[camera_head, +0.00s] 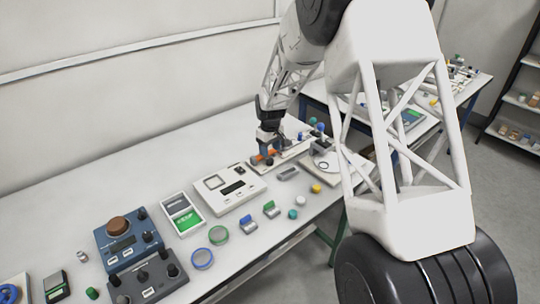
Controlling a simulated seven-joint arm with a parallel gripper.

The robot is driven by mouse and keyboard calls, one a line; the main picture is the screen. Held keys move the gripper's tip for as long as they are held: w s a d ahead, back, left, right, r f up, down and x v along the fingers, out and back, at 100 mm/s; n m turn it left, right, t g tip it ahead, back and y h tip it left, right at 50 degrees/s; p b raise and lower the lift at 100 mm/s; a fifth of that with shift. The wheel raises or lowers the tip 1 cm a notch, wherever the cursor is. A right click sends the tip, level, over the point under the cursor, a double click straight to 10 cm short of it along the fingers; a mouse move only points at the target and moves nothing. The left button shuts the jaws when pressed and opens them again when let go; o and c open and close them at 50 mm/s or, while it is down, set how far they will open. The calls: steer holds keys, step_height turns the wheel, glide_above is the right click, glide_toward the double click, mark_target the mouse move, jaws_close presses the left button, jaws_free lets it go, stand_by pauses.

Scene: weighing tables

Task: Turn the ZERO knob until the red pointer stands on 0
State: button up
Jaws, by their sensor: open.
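My gripper (265,158) points down at the back of the white table, beside a flat pale device (290,150) with blue and green parts. Its fingers are small here, with orange showing near the tips; whether they touch anything I cannot tell. No ZERO lettering or red pointer can be made out; the knob may be hidden behind my gripper or too small to see. A white instrument (233,188) with a square window and a dark display stands just left of my gripper.
A blue box (128,240) with a brown knob and a dark grey knobbed box (149,279) stand front left. A green-and-grey tray (182,213), blue ring (202,259) and green ring (218,235) lie near the front. The table's back left is clear. My arm covers much of the right side.

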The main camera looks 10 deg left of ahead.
mark_target(271, 160)
steer(key=shift+r, duration=1.4)
steer(key=shift+s+d+r, duration=0.15)
steer(key=shift+r, duration=0.1)
steer(key=s+d+r+m+t, duration=0.1)
steer(key=s+d+r+m, duration=0.2)
steer(key=s+d+r, duration=0.7)
steer(key=s+d+r+m, duration=0.2)
steer(key=s+d+r, duration=0.7)
steer(key=s, duration=0.4)
steer(key=s+d+r+m, duration=0.1)
steer(key=s+d, duration=0.3)
steer(key=s, duration=1)
steer(key=s+d+r+m+t, duration=0.1)
steer(key=s+d+m, duration=0.3)
steer(key=s, duration=1.1)
steer(key=shift+d+t, duration=0.2)
steer(key=shift+t, duration=0.1)
